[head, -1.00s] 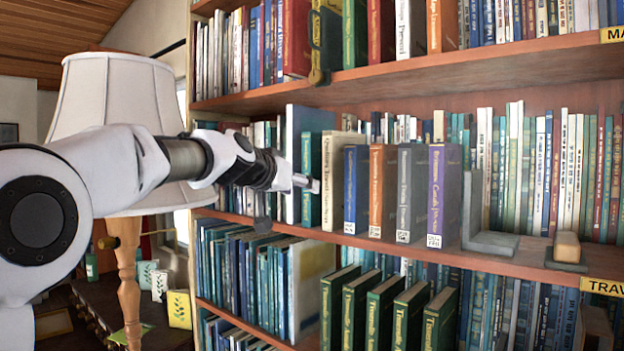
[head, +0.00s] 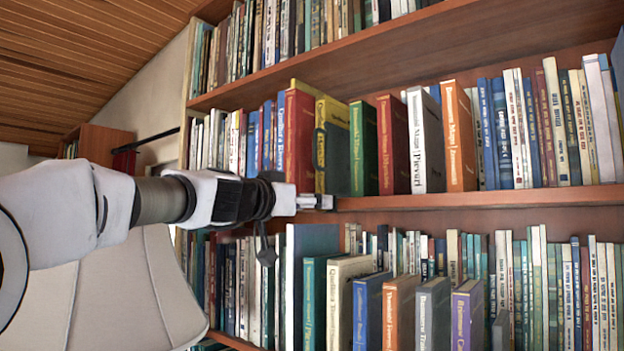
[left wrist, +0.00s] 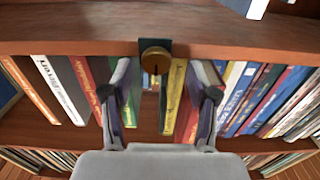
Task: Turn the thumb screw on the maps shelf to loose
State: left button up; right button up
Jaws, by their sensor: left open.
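A round brass thumb screw (left wrist: 155,60) with a dark line across it shows in the left wrist view, on a dark plate at the front edge of the maps shelf (left wrist: 60,35). In the head view the shelf (head: 430,200) runs under a row of books; the screw is hidden there by my left gripper (head: 328,202), which is at the shelf's front edge. In the left wrist view the two fingers of my left gripper (left wrist: 160,95) are apart, one to each side below the screw, with nothing between them. My right gripper is not in view.
Books stand on the shelf, including a red one (head: 299,140), a green one (head: 364,148) and an orange one (head: 459,135). More books fill the shelves above and below. A pale lampshade (head: 110,300) stands at lower left, behind my left arm.

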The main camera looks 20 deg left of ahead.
pick_arm(q)
jog(key=shift+w+d+f, duration=0.15)
jog(key=shift+w+d, duration=0.4)
jog(key=shift+w, duration=0.1)
jog(key=shift+a, duration=0.15)
jog(key=c, duration=0.4)
jog(key=shift+s+a, duration=0.1)
jog(key=shift+s, duration=0.05)
jog(key=c, duration=0.6)
grip_shut()
